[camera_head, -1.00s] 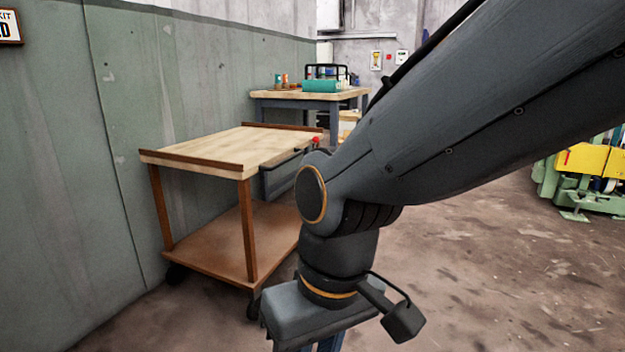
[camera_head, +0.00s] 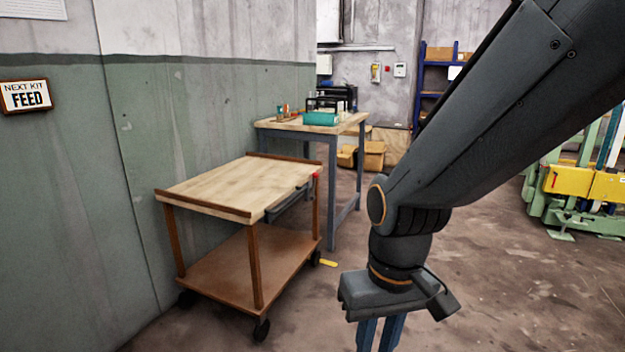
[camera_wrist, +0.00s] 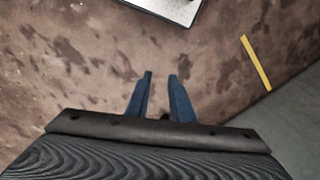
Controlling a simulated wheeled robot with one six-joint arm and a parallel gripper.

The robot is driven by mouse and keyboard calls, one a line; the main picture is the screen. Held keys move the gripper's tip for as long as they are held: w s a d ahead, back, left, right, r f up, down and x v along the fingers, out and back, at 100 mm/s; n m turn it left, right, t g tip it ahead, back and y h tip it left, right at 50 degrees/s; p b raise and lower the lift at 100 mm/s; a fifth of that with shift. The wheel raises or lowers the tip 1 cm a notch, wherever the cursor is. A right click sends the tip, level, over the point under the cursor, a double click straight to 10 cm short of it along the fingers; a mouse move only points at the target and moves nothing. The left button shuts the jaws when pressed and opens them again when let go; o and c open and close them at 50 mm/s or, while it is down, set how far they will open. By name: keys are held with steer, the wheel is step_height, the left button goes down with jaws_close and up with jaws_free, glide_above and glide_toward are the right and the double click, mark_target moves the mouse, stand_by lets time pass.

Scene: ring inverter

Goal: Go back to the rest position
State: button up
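My gripper (camera_head: 380,334) hangs below my arm at the lower middle of the head view, pointing down, to the right of the wooden cart. Its fingertips are cut off by the bottom edge there. In the wrist view my gripper (camera_wrist: 162,78) shows two blue fingers with a gap between them and only brown floor behind. It is open and holds nothing.
A wooden cart (camera_head: 225,188) with a bare top stands by the green wall. A workbench (camera_head: 350,122) with a teal item (camera_head: 320,118) is behind it. A yellow strip (camera_head: 328,263) lies on the floor. Green-yellow machinery (camera_head: 570,182) stands right. Floor between is open.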

steer(key=s+d+r+m+p, duration=0.2)
steer(key=d+r+p, duration=0.7)
steer(key=r+p, duration=0.3)
steer(key=shift+s+d+m+h+p, duration=0.2)
steer(key=shift+d+m+h+p, duration=0.15)
steer(key=shift+p, duration=0.85)
stand_by(0.4)
